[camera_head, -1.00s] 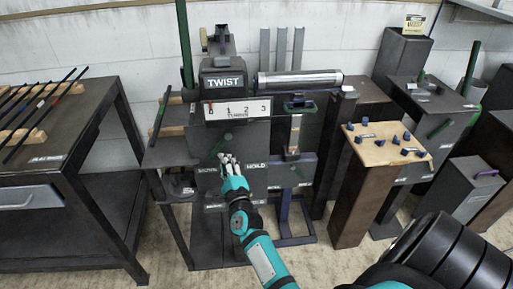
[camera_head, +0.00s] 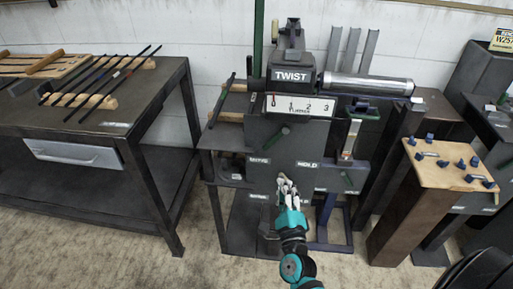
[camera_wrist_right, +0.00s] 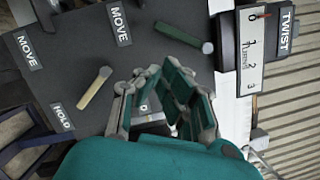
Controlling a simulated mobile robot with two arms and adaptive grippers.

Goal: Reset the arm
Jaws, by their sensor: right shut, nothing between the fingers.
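My right gripper (camera_head: 284,184) is shut and empty in front of the dark panel (camera_head: 262,160), just below and left of its HOLD label (camera_head: 308,165). The gripper's fingers (camera_wrist_right: 166,80) also show in the right wrist view, with the panel behind them. A green handle (camera_wrist_right: 183,37) and a tan handle (camera_wrist_right: 95,88) stick out of the panel there, both apart from the fingers. Above the panel are a TWIST box (camera_head: 291,75) and a white turns scale (camera_head: 300,107), with a red mark near 0. My left gripper is not in view.
A dark table (camera_head: 150,110) with thin rods on wooden racks stands at the left. A brown pedestal with a wooden top (camera_head: 425,172) and blue knobs stands at the right. A metal cylinder (camera_head: 368,85) lies beside the TWIST box. Bare floor shows in front of the left table.

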